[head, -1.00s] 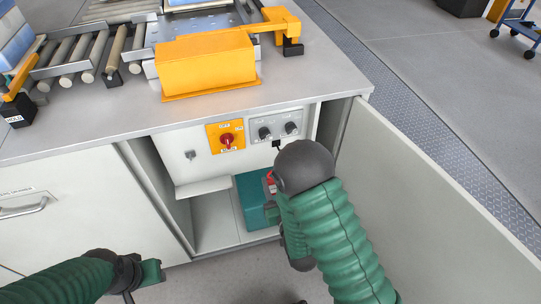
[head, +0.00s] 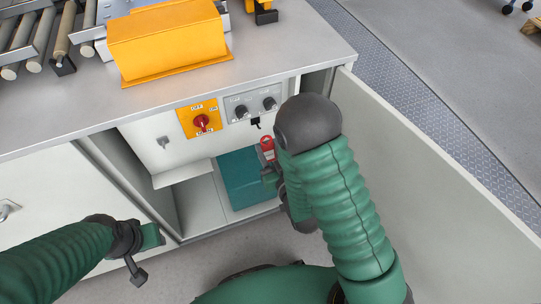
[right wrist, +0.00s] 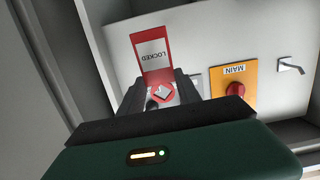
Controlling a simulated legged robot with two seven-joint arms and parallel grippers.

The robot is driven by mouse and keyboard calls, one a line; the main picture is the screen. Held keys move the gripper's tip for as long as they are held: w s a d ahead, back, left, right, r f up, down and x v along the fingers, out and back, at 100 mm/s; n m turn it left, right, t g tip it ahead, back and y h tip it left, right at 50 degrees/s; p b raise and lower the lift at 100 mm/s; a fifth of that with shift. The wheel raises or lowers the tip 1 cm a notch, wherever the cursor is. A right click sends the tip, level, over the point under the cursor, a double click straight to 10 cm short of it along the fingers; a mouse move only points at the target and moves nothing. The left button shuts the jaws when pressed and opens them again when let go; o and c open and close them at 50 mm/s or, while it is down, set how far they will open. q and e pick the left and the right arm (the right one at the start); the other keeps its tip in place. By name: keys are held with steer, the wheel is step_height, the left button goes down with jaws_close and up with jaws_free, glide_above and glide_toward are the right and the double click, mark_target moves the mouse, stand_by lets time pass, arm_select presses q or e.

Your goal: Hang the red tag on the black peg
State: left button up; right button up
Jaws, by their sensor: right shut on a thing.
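The red tag (head: 267,144) shows just below the control panel in the head view. In the right wrist view the red tag (right wrist: 152,55) has a white label reading LOCKED, upside down. My right gripper (head: 271,176) is shut on the tag; its dark fingers (right wrist: 160,92) also show in the wrist view. The black peg (head: 256,123) sticks out under the two knobs, slightly above and left of the tag. The tag looks apart from the peg; I cannot make out the peg in the wrist view. My left gripper (head: 145,256) hangs low at the left, its jaws unclear.
A red rotary switch (head: 201,123) on a yellow plate and a grey metal hook (head: 163,142) are left of the peg. A teal box (head: 245,178) stands inside the cabinet. The open door (head: 430,170) bounds the right side. The counter edge overhangs the panel.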

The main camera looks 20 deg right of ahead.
steer(key=shift+w+f+b, duration=0.2)
steer(key=shift+w+b, duration=0.3)
steer(key=shift+w, duration=0.15)
steer(key=shift+w+a+r, duration=0.1)
steer(key=shift+w+r, duration=0.05)
steer(key=shift+w, duration=0.45)
steer(key=shift+w+a+f+b, duration=0.15)
steer(key=shift+w+f, duration=0.2)
steer(key=shift+w, duration=0.8)
steer(key=shift+w+d+f+b, duration=0.15)
steer(key=shift+w+f, duration=0.15)
steer(key=shift+w, duration=0.85)
steer(key=shift+a, duration=0.1)
steer(key=o, duration=1.4)
